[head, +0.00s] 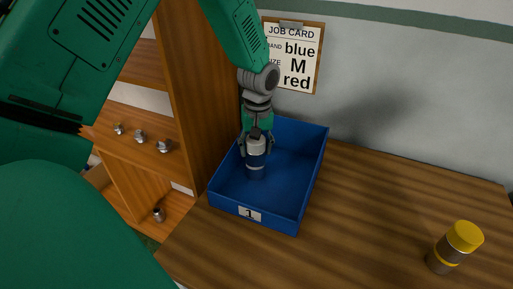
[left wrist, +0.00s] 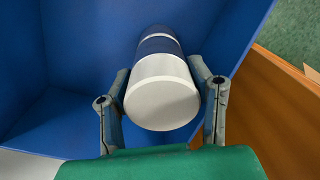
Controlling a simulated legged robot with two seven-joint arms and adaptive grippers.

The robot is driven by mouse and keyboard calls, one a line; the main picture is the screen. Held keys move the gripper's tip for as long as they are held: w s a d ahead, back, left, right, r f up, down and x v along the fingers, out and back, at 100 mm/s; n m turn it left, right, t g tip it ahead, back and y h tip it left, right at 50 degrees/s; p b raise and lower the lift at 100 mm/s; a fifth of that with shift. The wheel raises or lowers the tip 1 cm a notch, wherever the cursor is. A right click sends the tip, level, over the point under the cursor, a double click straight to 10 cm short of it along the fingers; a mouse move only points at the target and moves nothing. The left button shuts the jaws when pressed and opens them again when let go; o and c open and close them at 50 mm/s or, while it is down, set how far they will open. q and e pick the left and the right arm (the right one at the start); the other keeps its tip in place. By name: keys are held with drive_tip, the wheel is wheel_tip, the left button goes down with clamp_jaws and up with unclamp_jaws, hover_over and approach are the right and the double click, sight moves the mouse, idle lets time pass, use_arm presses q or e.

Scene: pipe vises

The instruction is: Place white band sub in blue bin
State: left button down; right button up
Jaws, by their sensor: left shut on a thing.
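The white band sub (head: 256,146) is a short cylinder with a pale grey-white end and a dark blue body. A thin white band on the blue part shows in the left wrist view (left wrist: 159,38). My left gripper (head: 257,144) reaches down into the blue bin (head: 297,187) and is shut on the sub, one finger on each side. The sub is roughly upright inside the bin's walls, near the middle. I cannot tell whether its lower end touches the bin floor. My right gripper is not in view.
A yellow-capped cylinder (head: 456,246) stands on the wooden table (head: 375,225) at the right. A job card (head: 294,56) hangs on the wall behind the bin. Wooden shelves (head: 150,147) with several small metal parts stand at the left. The table between bin and yellow-capped cylinder is clear.

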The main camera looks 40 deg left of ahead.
use_arm(q)
drive_tip(key=c, duration=0.7)
unclamp_jaws()
drive_tip(key=shift+c, duration=0.2)
drive_tip(key=r, duration=1.2)
drive_tip(key=shift+w+d+r, duration=0.1)
drive_tip(key=shift+w+d, duration=0.05)
drive_tip(key=shift+d, duration=0.05)
